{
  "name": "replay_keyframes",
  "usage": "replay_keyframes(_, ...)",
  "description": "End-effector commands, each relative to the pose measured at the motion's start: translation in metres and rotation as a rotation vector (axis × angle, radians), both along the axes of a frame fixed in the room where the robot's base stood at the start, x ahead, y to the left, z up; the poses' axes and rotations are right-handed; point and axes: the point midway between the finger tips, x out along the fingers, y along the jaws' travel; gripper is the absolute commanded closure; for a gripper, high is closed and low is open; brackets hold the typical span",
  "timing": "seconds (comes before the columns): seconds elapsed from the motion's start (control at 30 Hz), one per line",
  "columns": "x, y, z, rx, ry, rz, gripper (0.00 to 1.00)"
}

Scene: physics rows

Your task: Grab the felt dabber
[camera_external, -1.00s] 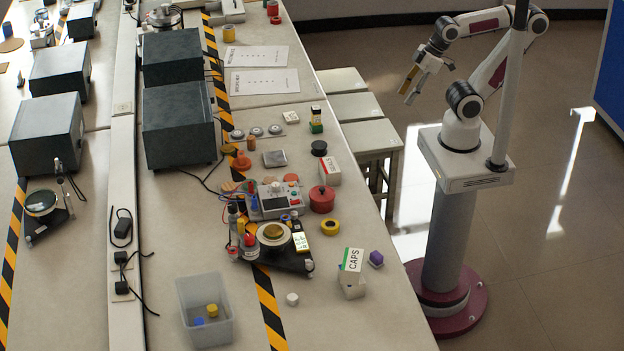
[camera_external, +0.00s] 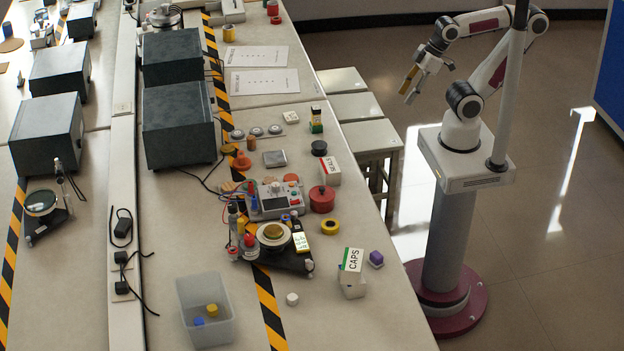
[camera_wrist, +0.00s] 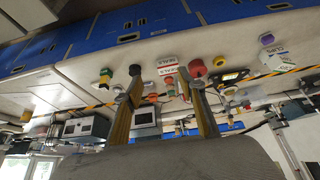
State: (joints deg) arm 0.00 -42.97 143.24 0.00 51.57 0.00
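I cannot tell for sure which object is the felt dabber. Small round pieces that might be it stand on the bench: an orange-red knobbed piece (camera_external: 242,162), a dark round piece (camera_external: 319,148) and a red round pot (camera_external: 322,199). My gripper (camera_external: 408,92) hangs in the air right of the bench, above the floor and clear of everything. In the wrist view its two tan fingers (camera_wrist: 167,76) stand wide apart with nothing held between them. The bench objects show beyond the fingertips, far off and small.
Large grey boxes (camera_external: 178,125) stand farther left. Stools (camera_external: 370,137) stand between bench and arm.

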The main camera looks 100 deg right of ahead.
Motion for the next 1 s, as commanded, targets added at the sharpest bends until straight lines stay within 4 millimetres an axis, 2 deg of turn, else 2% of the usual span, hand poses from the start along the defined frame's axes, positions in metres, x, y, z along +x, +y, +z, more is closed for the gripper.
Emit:
replay_keyframes(0.77,0.001,0.0,0.0,0.0,-0.001,0.0,0.57)
replay_keyframes(1.0,0.02,-0.003,0.004,-0.001,-0.019,-0.011,0.57)
